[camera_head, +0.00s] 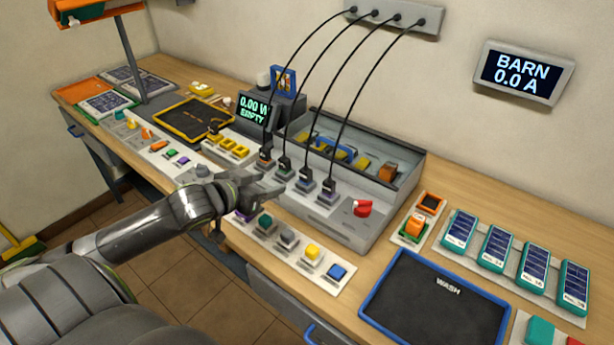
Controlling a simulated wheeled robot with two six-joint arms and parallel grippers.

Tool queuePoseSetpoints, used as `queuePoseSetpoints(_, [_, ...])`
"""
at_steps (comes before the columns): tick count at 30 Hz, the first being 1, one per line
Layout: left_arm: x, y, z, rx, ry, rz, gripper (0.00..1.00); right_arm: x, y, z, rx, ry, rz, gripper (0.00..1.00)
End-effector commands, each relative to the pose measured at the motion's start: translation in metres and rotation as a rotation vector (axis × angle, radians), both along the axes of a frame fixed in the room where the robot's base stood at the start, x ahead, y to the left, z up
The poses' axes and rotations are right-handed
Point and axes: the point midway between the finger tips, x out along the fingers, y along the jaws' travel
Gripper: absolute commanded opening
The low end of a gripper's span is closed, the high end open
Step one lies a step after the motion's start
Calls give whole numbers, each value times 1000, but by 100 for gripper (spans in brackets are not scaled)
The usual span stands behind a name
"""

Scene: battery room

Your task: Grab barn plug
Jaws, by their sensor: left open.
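Several black plugs stand in a row in coloured sockets on the grey console (350,238). They are the leftmost plug (265,153), a second plug (285,162), a third plug (306,174) and the rightmost plug (328,185). Each has a black cable running up to a wall strip. I cannot tell which is the barn plug, as no label on them is readable. My left gripper (268,187) is open and empty, just in front of the row near the leftmost two plugs, seemingly touching none. My right gripper is out of view.
A wall display (522,75) reads BARN 0.0 A; a small screen (254,110) reads 0.00 and EMPTY. A red knob (362,208) sits right of the plugs. Coloured buttons (312,252) line the front edge. A blue-rimmed WASH tray (435,300) lies right.

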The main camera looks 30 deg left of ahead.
Motion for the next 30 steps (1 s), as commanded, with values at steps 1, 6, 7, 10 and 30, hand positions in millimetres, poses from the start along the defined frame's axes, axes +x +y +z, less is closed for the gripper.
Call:
queuePoseSetpoints(1, [3, 1, 2, -4, -7, -2, 53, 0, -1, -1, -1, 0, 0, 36])
queuePoseSetpoints(6, [21, -1, -5, -10, -12, -1, 53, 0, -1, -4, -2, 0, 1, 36])
queuePoseSetpoints(7, [26, -2, -7, -11, -12, -1, 53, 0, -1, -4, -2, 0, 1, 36])
queuePoseSetpoints(10, [41, -3, -13, -9, -10, 0, 53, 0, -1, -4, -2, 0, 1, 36])
queuePoseSetpoints(30, [115, -9, -45, -4, -6, -3, 53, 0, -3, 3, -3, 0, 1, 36])
